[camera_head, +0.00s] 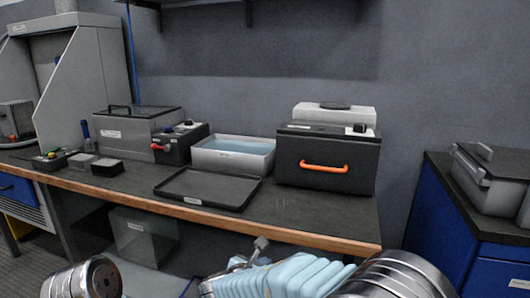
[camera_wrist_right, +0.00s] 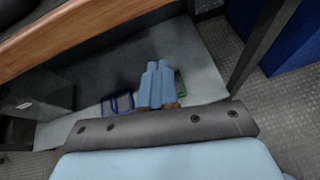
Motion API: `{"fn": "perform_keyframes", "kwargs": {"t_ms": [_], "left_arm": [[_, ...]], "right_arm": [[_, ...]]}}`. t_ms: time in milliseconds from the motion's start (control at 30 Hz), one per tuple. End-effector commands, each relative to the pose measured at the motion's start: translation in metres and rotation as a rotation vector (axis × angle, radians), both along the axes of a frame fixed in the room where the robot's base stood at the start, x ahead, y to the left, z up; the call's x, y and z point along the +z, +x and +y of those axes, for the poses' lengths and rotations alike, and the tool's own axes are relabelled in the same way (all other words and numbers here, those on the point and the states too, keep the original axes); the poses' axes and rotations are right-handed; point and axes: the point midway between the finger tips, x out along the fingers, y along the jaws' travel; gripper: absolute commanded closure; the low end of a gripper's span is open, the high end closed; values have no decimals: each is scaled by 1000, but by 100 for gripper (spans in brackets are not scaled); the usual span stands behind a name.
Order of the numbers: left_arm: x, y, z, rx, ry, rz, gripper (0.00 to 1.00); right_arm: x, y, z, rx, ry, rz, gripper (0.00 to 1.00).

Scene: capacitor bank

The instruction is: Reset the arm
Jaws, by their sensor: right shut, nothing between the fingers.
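My right arm comes in at the bottom of the head view, with light blue ribbed covering and metal rings. My right gripper (camera_head: 259,246) is low in front of the bench's front edge, away from everything on the bench top. In the right wrist view its two light blue fingers (camera_wrist_right: 156,84) lie together with nothing between them, so it is shut and empty. Of my left arm only a metal ringed part shows at the bottom left of the head view; its gripper is not visible.
The workbench (camera_head: 305,226) has a wooden front edge close to my right arm. On it stand a black oven-like box (camera_head: 325,163) with an orange handle, a water bath (camera_head: 232,156) and a black tray (camera_head: 207,188). A blue cabinet (camera_head: 440,215) stands at right.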

Motion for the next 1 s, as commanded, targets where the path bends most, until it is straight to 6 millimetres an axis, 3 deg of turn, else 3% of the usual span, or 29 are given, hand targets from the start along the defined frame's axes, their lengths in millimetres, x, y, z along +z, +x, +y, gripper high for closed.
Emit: {"fn": "perform_keyframes", "kwargs": {"t_ms": [133,233,367,400,500,600,700,833,1000], "left_arm": [[0,0,0,0,0,0,65],[0,0,0,0,0,0,65],[0,0,0,0,0,0,65],[0,0,0,0,0,0,65],[0,0,0,0,0,0,65],[0,0,0,0,0,0,65],[0,0,0,0,0,0,65],[0,0,0,0,0,0,65],[0,0,0,0,0,0,65]], "right_arm": [[-81,-16,-32,-129,170,193,100],[-154,-48,-57,-304,370,369,100],[-246,-116,-80,-693,729,584,100],[-271,-142,-83,-871,867,635,100],[-314,-198,-84,-1409,1223,657,100],[-335,-225,-89,-1892,1473,522,100],[-347,-239,-102,-2243,1610,324,100],[-354,-247,-115,-2466,1675,133,100],[-356,-248,-119,-2512,1689,83,100]]}}
